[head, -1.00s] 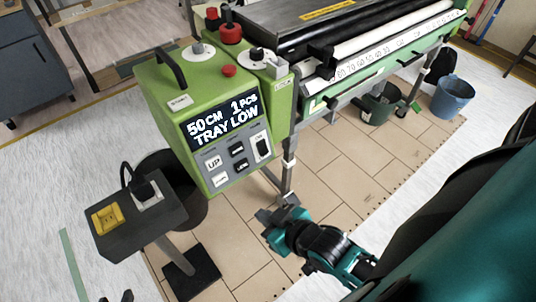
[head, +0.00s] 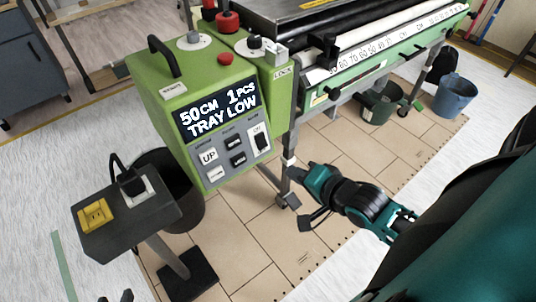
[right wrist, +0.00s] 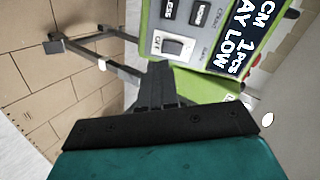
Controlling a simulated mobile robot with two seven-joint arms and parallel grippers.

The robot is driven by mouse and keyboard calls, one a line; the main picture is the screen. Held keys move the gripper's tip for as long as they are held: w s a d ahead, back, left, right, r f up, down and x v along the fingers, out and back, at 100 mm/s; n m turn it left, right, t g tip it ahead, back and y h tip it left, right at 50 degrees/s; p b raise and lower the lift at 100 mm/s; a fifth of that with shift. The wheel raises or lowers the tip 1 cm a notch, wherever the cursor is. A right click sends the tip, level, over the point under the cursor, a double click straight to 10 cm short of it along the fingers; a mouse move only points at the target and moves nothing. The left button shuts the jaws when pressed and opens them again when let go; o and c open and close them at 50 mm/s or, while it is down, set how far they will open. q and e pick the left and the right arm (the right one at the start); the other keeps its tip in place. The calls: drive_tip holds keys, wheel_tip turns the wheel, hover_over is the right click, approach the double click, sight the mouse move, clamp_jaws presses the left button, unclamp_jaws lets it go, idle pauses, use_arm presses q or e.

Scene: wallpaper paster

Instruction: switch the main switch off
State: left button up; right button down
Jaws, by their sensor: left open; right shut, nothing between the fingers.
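The control panel is on the front of a green machine box (head: 213,80). The main switch (head: 261,140) is a rocker at the panel's right side, below the display; it also shows near the top of the right wrist view (right wrist: 173,46), with an OFF label beside it. I cannot tell which way it is set. My right gripper (head: 291,168) is shut and empty, below and to the right of the switch, apart from it in the head view. Its fingers (right wrist: 158,78) point toward the panel. My left gripper (head: 115,297) is open; only its tips show at the bottom edge.
A grey stand (head: 118,222) with a yellow socket and a plug is left of the panel. A black bin (head: 183,205) is behind it. A machine leg (head: 288,160) stands near my right gripper. A red button (head: 225,58) tops the box. A blue bucket (head: 454,98) is farther right.

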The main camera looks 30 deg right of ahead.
use_arm(q)
drive_tip(key=shift+w+d+f+b, duration=0.1)
drive_tip(key=shift+f+b, duration=0.35)
use_arm(e)
drive_tip(key=shift+w+d+r+m, duration=0.2)
drive_tip(key=shift+d+m, duration=0.15)
drive_tip(key=shift+m, duration=0.4)
drive_tip(key=shift+w+d+r+m, duration=0.15)
drive_tip(key=shift+d+m, duration=0.25)
drive_tip(key=shift+m, duration=0.3)
drive_tip(key=shift+w+d+r+m, duration=0.2)
drive_tip(key=shift+d+m, duration=0.15)
drive_tip(key=shift+m, duration=0.4)
drive_tip(key=b, duration=0.4)
approach(262, 146)
drive_tip(key=x, duration=0.6)
drive_tip(key=shift+f, duration=0.1)
use_arm(q)
drive_tip(key=shift+w+d+f+h, duration=0.15)
drive_tip(key=shift+w+d+f, duration=0.15)
drive_tip(key=shift+f, duration=0.2)
drive_tip(key=shift+w+d+f+h, duration=0.15)
drive_tip(key=shift+d+f, duration=0.2)
drive_tip(key=shift+f, duration=0.1)
use_arm(e)
drive_tip(key=shift+w+f, duration=0.1)
drive_tip(key=shift+w, duration=0.25)
use_arm(q)
drive_tip(key=shift+s+f, duration=0.1)
drive_tip(key=shift+s, duration=0.05)
